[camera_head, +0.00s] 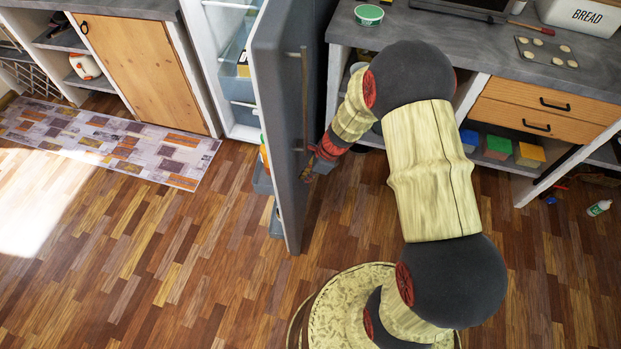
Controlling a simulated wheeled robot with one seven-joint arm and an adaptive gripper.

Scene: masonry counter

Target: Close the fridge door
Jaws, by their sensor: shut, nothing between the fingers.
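The grey fridge door (273,120) stands wide open, sticking out from the fridge toward the front of the room. A long vertical handle (304,100) runs along its right-hand face. The fridge (205,40) is white inside, with shelves visible to the left of the door. Bottles and bins show on the door's inner side. My gripper (307,174) is shut and empty, at the right-hand face of the door near the lower end of the handle. I cannot tell whether it touches the door.
A wooden cabinet (130,58) and a patterned rug (105,140) lie left of the fridge. A grey counter (440,40) with drawers and shelves runs behind my arm. The wooden floor (180,250) left of the door is clear. A small bottle (599,208) lies at far right.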

